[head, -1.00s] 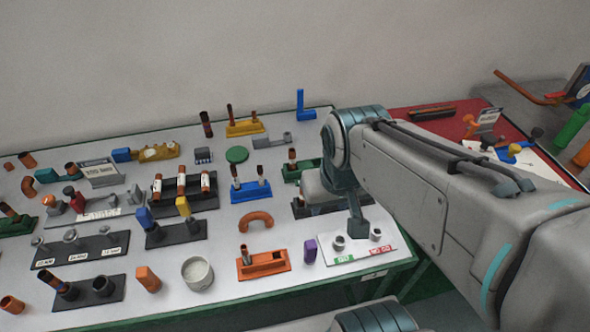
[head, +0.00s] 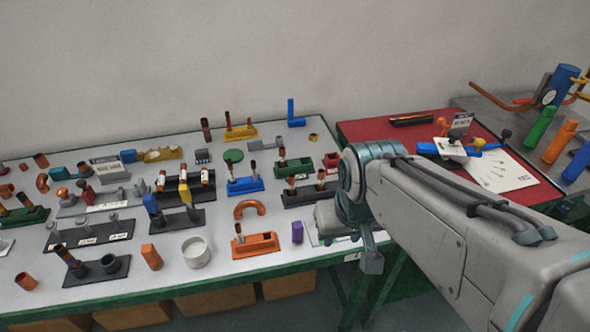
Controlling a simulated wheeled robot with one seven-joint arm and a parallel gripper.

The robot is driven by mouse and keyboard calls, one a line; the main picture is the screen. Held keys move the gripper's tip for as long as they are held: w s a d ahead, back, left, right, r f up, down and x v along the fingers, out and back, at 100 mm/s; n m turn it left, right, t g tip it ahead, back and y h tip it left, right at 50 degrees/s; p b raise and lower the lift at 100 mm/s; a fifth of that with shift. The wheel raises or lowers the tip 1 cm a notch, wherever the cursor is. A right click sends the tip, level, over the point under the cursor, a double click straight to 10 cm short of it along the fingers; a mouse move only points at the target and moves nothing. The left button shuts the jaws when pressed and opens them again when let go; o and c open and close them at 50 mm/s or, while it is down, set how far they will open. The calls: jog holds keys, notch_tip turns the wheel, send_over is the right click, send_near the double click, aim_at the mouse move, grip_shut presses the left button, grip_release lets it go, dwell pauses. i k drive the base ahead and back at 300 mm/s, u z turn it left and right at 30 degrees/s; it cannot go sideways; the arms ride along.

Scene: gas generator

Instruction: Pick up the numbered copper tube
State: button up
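A black rack (head: 178,197) in the middle left of the table holds upright copper tubes with pale bands: a left tube (head: 160,181), a middle tube (head: 183,180) and a right tube (head: 205,178). Any numbers on them are too small to read. My gripper (head: 371,262) points down near the table's front right corner, well to the right of that rack and apart from it. Only part of it shows, so its opening is hidden. No tube shows in it.
The grey table (head: 225,285) carries several coloured holders. A white cup (head: 196,252), a copper bend (head: 250,208) and an orange holder (head: 255,246) stand near the front. A red-topped table (head: 375,130) is at the right. My arm covers the front right corner.

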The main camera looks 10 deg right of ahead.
aim_at(291, 177)
jog(key=z, duration=3.15)
jog(key=k, duration=0.9)
jog(key=u, duration=1.65)
jog(key=i, duration=0.5)
